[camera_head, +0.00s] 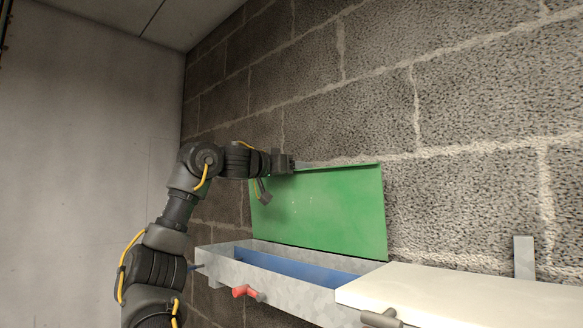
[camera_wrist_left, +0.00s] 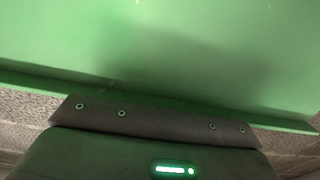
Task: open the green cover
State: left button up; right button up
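The green cover (camera_head: 325,212) stands raised, nearly upright and leaning toward the block wall, behind a long grey metal trough (camera_head: 300,295). The trough is open below it, with a blue strip (camera_head: 300,268) inside. My left gripper (camera_head: 292,163) is at the cover's upper left edge, and its fingertips are hard to make out there. In the left wrist view the green cover (camera_wrist_left: 165,60) fills most of the picture, and its edge runs just beyond the dark gripper body. Whether the fingers are shut on the edge cannot be told. My right gripper is in neither view.
A red handle (camera_head: 246,292) and a grey knob (camera_head: 381,318) stick out at the trough's front. A white cover (camera_head: 460,295) lies closed over the right part. A small grey plate (camera_head: 524,257) stands by the block wall (camera_head: 480,110). Open space lies above the trough.

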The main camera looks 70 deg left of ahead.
pick_arm(q)
jog(key=b+v, duration=0.5)
jog(key=v, duration=0.7)
jog(key=shift+r+b, duration=0.2)
jog(key=shift+b, duration=0.2)
jog(key=shift+s, duration=0.15)
jog(key=f+b+v, duration=0.2)
jog(key=b+v, duration=0.2)
jog(key=v, duration=0.8)
jog(key=shift+f, duration=0.1)
dwell(0.4)
